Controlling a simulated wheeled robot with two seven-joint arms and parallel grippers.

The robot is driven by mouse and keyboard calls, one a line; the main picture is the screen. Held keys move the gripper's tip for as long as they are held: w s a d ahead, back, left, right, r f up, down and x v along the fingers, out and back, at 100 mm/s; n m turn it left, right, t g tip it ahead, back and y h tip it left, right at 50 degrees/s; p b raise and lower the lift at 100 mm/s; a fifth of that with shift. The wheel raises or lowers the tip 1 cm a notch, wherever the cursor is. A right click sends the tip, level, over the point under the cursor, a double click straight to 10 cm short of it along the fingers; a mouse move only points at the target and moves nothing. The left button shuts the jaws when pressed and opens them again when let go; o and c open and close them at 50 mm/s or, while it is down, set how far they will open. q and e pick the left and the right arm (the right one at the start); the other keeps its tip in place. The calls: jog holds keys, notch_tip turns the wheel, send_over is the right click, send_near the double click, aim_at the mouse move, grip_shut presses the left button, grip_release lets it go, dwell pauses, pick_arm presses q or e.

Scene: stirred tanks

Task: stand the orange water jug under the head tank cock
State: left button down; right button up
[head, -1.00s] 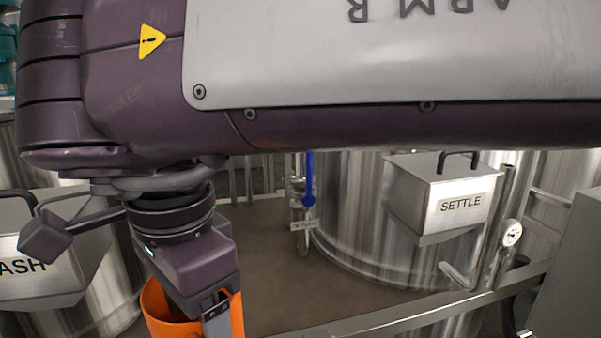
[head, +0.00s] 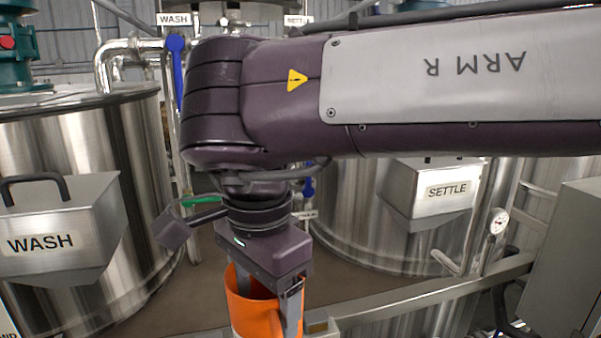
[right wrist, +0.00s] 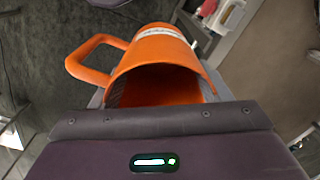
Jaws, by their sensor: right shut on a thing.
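The orange water jug (head: 256,313) hangs upright below my right gripper (head: 270,298), low in the middle of the head view. The gripper is shut on the jug. In the right wrist view the jug (right wrist: 155,62) shows its open mouth, side handle and a pale label, with a finger at each side. A blue-lever cock (head: 308,187) shows behind my right wrist, partly hidden. Another blue lever (head: 177,65) is on the pipework by the upper WASH sign. I cannot tell which one is the head tank cock. My left gripper is out of view.
The steel WASH tank (head: 150,190) stands at left, with a WASH box (head: 62,225). The steel SETTLE tank (head: 345,200) stands behind at right, with a SETTLE box (head: 425,205). A metal rail (head: 430,293) and a gauge (head: 498,222) are at right. Brown floor (head: 180,300) is bare between the tanks.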

jog(key=w+d+f+m, duration=0.1)
jog(key=w+d+f, duration=0.2)
jog(key=d+f, duration=0.3)
jog(key=w+d+f, duration=0.3)
jog(key=d+f, duration=0.2)
jog(key=d, duration=0.2)
jog(key=s+d+f, duration=0.3)
jog(key=d+f, duration=0.7)
jog(key=f, duration=0.1)
jog(key=shift+s+d+f, duration=0.25)
jog(key=shift+s, duration=0.05)
